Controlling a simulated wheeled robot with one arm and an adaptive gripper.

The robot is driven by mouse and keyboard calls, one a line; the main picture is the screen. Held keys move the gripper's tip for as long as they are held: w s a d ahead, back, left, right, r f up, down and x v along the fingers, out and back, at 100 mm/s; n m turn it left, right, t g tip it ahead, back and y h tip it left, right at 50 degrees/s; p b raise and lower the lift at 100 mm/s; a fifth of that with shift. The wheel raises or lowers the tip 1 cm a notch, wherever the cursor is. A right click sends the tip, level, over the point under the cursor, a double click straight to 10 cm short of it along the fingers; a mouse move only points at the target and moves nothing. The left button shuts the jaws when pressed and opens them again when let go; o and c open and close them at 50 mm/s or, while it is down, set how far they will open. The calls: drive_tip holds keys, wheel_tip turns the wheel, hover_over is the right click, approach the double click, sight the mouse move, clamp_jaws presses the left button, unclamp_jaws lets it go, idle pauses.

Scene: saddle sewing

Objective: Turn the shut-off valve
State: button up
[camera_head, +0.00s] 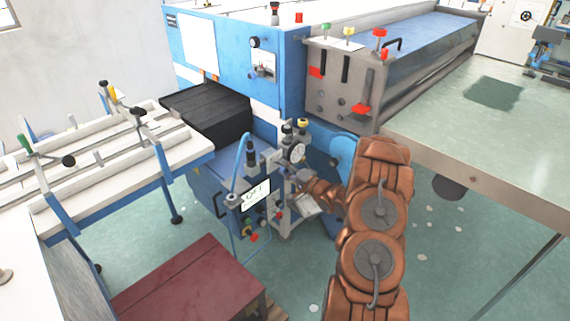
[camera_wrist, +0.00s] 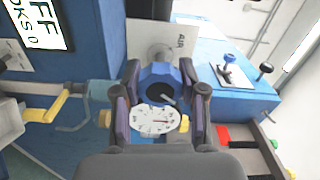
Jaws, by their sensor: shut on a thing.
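In the wrist view my gripper (camera_wrist: 160,92) has its two dark fingers closed in on either side of a blue knob (camera_wrist: 158,76) with a grey pin across its face. A plate lettered "AIR" (camera_wrist: 180,42) stands behind the knob. A round white dial gauge (camera_wrist: 158,119) sits just below, between the fingers. A yellow lever (camera_wrist: 48,107) on a blue-grey pipe is to the left, apart from the fingers. In the head view my gripper (camera_head: 293,180) reaches the fittings below the gauge (camera_head: 297,152); my arm and the fittings partly hide the contact.
A panel with an "OFF" sign (camera_head: 256,195) stands left of the fittings. The blue machine (camera_head: 215,50) rises behind. A dark red table (camera_head: 190,285) is at front left, a white rail table (camera_head: 120,160) at left, a long green-topped table (camera_head: 480,130) at right.

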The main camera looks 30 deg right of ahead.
drive_tip(key=shift+d+r+m+p, duration=0.15)
drive_tip(key=shift+m+p, duration=0.15)
drive_tip(key=shift+m, duration=0.4)
drive_tip(key=o, duration=1.2)
drive_tip(key=shift+c, duration=0.2)
drive_tip(key=v, duration=1.2)
drive_tip(key=shift+w, duration=0.1)
